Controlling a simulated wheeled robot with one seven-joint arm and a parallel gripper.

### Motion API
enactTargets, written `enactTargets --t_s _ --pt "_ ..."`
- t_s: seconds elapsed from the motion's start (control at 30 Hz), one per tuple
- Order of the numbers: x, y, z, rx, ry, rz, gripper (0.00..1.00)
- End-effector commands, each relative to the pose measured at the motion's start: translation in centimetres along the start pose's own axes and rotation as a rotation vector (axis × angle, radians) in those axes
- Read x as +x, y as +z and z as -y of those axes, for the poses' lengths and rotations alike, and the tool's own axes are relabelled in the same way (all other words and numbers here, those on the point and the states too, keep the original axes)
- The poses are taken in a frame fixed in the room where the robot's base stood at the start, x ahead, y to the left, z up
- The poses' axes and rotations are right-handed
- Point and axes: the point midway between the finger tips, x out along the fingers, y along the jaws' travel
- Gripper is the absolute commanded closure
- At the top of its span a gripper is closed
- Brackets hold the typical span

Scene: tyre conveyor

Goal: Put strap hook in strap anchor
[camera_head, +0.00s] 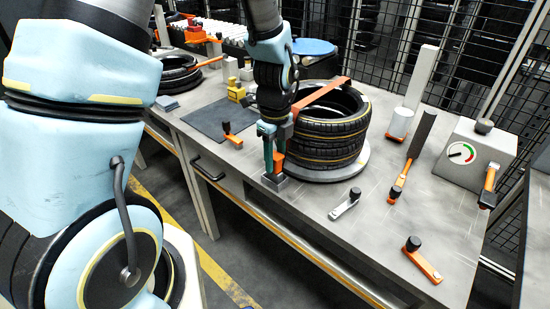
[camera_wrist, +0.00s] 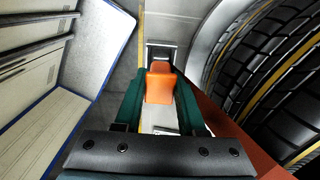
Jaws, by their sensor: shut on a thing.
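My gripper (camera_head: 270,150) points down at the near left side of a stack of tyres (camera_head: 330,125). In the wrist view its two green fingers (camera_wrist: 160,95) are shut on the orange strap hook (camera_wrist: 160,82). An orange strap (camera_head: 325,92) runs from there over the top of the stack, and its edge shows in the wrist view (camera_wrist: 238,140). The grey metal strap anchor (camera_head: 274,183) stands on the table edge right below the hook. The hook's tip is low at the anchor; I cannot tell whether it is engaged.
The tyres stand on a round grey plate (camera_head: 345,172) on the table. A grey-handled clamp (camera_head: 345,204), an orange lever (camera_head: 422,262) and a gauge box (camera_head: 474,158) are to the right. A dark mat (camera_head: 218,119) lies to the left.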

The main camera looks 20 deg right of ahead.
Motion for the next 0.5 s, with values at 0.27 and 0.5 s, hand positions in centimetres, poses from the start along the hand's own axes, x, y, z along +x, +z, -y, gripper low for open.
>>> enactTargets --t_s 0.27,0.5 --pt "0.48 0.01 0.02 0.000 -0.001 0.001 1.00" --pt "0.76 0.01 0.00 -0.001 -0.001 0.000 0.53"
